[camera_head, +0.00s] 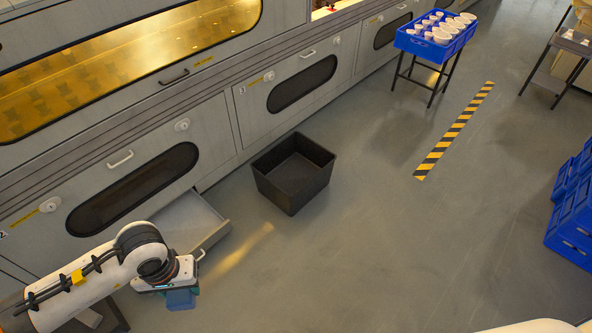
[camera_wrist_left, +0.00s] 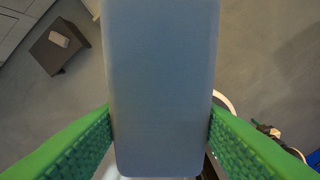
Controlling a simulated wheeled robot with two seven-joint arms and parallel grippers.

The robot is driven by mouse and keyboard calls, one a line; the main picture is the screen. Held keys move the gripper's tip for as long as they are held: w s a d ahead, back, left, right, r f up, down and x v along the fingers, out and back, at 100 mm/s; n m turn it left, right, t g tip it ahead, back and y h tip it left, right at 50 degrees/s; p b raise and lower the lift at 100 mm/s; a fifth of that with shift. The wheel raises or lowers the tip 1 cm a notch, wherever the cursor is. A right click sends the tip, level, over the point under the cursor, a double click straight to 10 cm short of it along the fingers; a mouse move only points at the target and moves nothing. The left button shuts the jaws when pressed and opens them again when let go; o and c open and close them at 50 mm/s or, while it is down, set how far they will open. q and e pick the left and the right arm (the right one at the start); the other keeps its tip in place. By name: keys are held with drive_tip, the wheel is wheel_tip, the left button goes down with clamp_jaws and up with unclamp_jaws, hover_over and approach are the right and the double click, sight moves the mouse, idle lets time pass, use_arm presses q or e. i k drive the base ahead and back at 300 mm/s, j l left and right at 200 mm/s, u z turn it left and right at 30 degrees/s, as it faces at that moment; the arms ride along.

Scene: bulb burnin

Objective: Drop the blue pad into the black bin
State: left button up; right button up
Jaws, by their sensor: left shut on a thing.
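The black bin (camera_head: 293,174) stands open on the floor in front of the grey machine and looks empty. The blue pad (camera_head: 181,299) hangs under my left gripper (camera_head: 178,288) at the lower left of the head view. In the left wrist view the pad (camera_wrist_left: 160,90) fills the middle, between two green fingers that are shut on its sides. The gripper is left of the bin and nearer to me, apart from it. My right gripper is not in view.
An open drawer (camera_head: 214,233) juts from the machine between my left arm and the bin. A blue crate of white cups (camera_head: 436,34) stands on a table at the back right. Blue crates (camera_head: 575,215) are stacked at the right. The floor right of the bin is clear around a striped strip (camera_head: 453,132).

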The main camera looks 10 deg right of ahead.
sight(290, 180)
drive_tip(key=i+l+z, duration=0.2)
drive_tip(key=i+z, duration=0.15)
drive_tip(key=i, duration=0.8)
drive_tip(key=i+j+z, duration=0.1)
drive_tip(key=i+z, duration=0.3)
drive_tip(key=i, duration=0.7)
